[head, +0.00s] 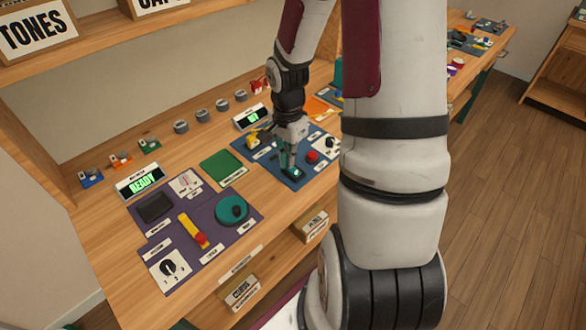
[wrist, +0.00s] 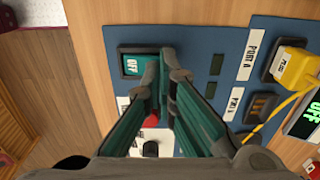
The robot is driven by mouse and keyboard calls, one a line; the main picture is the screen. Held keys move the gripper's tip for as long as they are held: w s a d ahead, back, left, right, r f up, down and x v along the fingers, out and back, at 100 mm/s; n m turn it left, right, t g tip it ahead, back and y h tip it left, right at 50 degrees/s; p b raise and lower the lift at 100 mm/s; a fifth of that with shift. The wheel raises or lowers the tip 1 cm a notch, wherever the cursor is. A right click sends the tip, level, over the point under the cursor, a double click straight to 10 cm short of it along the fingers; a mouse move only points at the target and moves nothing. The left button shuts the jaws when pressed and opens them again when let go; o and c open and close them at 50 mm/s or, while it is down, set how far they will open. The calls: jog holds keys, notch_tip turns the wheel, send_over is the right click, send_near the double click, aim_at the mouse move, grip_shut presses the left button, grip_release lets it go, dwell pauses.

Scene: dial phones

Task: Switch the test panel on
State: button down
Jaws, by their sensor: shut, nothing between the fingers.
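The blue panel (head: 268,165) lies on the bench and fills much of the wrist view (wrist: 215,40). At its near edge is a dark switch with a teal rocker (wrist: 132,65) reading OFF; it also shows in the head view (head: 297,173). My gripper (wrist: 168,62) is shut and empty, its fingertips beside the rocker. I cannot tell whether they touch it. The panel's small display (wrist: 307,120) shows green OFF. A red button (wrist: 151,121) and a black knob (wrist: 151,149) are partly hidden by my fingers.
A yellow plug (wrist: 290,68) sits in Port A, with its cable beside an empty-looking port (wrist: 260,107). To the left lies a purple panel (head: 205,210) with a READY display (head: 141,181). A shelf (head: 130,45) overhangs the back.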

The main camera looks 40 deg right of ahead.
jog(key=shift+f, duration=0.3)
jog(key=shift+r, duration=0.1)
jog(key=shift+r+p, duration=2)
jog(key=shift+r, duration=1.45)
